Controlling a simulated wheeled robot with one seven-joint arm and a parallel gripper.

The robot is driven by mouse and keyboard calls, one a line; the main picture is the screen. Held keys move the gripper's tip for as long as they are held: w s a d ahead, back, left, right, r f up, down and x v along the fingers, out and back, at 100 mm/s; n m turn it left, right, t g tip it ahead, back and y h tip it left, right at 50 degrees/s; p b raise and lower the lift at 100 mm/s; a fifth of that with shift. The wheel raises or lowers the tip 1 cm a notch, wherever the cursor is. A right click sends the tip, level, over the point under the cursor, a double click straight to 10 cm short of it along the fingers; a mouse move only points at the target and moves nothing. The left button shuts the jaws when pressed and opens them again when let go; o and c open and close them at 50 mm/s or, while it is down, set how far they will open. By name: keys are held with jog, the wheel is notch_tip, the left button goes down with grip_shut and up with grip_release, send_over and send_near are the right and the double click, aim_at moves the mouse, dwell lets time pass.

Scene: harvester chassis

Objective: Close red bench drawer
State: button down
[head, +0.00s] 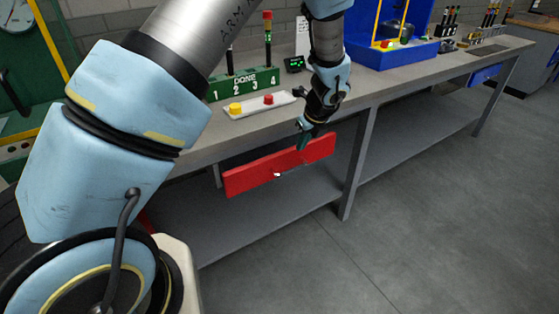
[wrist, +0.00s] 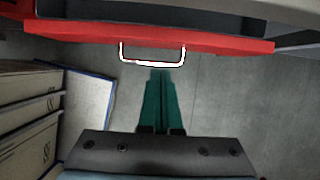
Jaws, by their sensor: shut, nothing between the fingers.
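The red bench drawer (head: 262,172) sits under the grey workbench and stands pulled out. The wrist view shows its red front (wrist: 225,42) with the dark drawer interior behind it. A white-looking bar handle (wrist: 153,63) is on the front; in the head view only a small bright part of the handle (head: 277,175) shows. My gripper (head: 303,142) points down at the drawer's upper edge. In the wrist view its teal fingers (wrist: 162,74) are together and empty, with tips right by the handle. I cannot tell whether they touch it.
The workbench top (head: 205,146) holds a white tray (head: 262,105) with yellow and red pieces, a green numbered rack (head: 245,84) and a blue fixture (head: 395,52). A bench leg (head: 352,180) stands right of the drawer. Boxes (wrist: 25,115) lie left in the wrist view. Floor at right is clear.

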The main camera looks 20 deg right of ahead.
aim_at(286, 150)
jog(key=p+x, duration=0.2)
jog(key=x, duration=0.8)
jog(key=shift+p, duration=0.4)
jog(key=w, duration=0.2)
jog(key=w+a, duration=0.1)
jog(key=w, duration=0.1)
jog(key=shift+w+f+b, duration=0.1)
jog(key=shift+w+b, duration=0.15)
jog(key=shift+b, duration=0.1)
jog(key=shift+w, duration=0.25)
jog(key=shift+r, duration=0.2)
